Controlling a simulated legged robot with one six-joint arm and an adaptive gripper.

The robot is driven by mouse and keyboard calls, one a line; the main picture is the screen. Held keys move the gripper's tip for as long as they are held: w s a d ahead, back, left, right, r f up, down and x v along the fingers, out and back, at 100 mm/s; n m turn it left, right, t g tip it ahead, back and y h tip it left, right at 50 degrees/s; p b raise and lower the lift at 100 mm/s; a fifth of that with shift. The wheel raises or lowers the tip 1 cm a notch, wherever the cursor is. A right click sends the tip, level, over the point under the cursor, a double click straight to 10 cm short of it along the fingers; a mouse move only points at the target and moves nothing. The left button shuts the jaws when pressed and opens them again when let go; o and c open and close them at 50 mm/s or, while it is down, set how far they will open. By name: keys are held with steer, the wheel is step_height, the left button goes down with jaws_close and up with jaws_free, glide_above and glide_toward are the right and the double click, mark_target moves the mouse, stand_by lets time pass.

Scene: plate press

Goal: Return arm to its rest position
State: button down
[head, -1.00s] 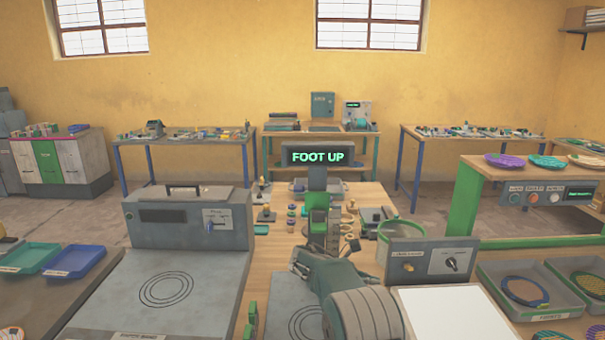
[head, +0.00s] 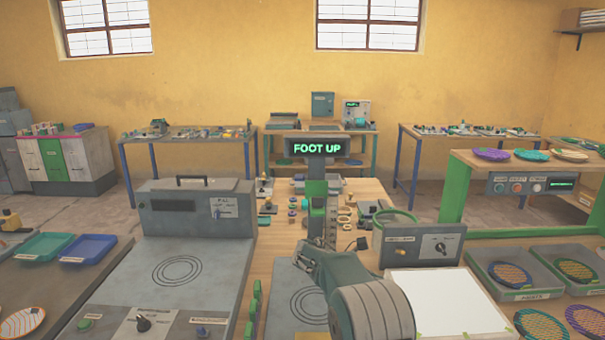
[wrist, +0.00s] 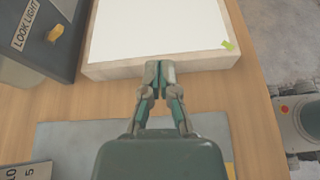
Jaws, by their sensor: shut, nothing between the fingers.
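In the wrist view my gripper (wrist: 160,72) is shut and empty. Its fingertips meet over the wooden bench (wrist: 100,104), near the front edge of a white light panel (wrist: 155,28). In the head view my arm (head: 340,272) rises from the bottom centre, bent in front of the press column. The gripper's fingertips cannot be made out there.
The press display (head: 317,147) reads "FOOT UP". A grey hot plate unit (head: 190,258) stands left of my arm. A light control box (head: 421,246) and the panel lie close on the right. Trays with woven plates (head: 578,272) stand far right.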

steer(key=s+d+r+m+t+y, duration=0.1)
steer(key=s+r+m+y, duration=0.25)
steer(key=s+r, duration=0.4)
steer(key=s+d+r+m+y, duration=0.1)
steer(key=s+r+m+y, duration=0.25)
steer(key=s, duration=0.65)
steer(key=s+a+m+t+y, duration=0.2)
steer(key=s+m, duration=0.3)
steer(key=s, duration=0.6)
steer(key=s+a+m+t+y, duration=0.2)
steer(key=s+a+m+y, duration=0.1)
steer(key=s, duration=0.8)
steer(key=shift+a+f+m+t+y, duration=0.35)
steer(key=shift+m+y, duration=0.35)
steer(key=shift+m, duration=0.3)
